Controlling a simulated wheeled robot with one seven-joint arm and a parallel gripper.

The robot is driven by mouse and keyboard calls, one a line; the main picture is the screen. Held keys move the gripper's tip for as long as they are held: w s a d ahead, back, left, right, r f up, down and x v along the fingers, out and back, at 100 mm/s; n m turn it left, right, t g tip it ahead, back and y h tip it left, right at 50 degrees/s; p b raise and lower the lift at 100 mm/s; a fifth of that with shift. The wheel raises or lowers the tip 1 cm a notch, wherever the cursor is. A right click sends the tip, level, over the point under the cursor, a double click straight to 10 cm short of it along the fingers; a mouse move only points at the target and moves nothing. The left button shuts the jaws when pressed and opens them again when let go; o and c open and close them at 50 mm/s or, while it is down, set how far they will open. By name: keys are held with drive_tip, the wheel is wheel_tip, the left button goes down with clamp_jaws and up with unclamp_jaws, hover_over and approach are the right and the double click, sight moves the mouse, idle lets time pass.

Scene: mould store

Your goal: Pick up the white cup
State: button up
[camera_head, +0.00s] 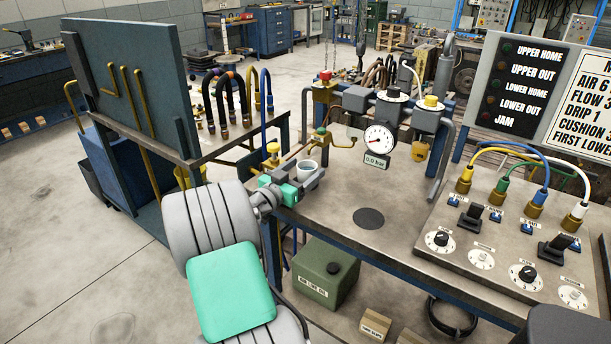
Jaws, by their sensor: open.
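The white cup (307,170) stands upright near the left end of the workbench (330,214), its open rim facing up and a dark teal inside showing. My gripper (304,181) is at the cup, reaching in from the lower left. It is open. The grey and green gripper body covers the cup's lower part. I cannot tell whether the fingers touch the cup or stand on both sides of it.
Yellow-capped valves and pipes (320,135) stand close behind the cup. A pressure gauge (380,138) is to the right, with a sloped control panel (500,247) farther right. A dark round disc (368,218) lies on the otherwise clear front bench top. A blue-grey upright panel (130,85) stands left.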

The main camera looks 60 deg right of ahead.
drive_tip(key=shift+s+d, duration=0.15)
drive_tip(key=shift+d, duration=0.85)
drive_tip(key=c, duration=1.6)
drive_tip(key=shift+o, duration=0.2)
drive_tip(key=shift+r, duration=0.1)
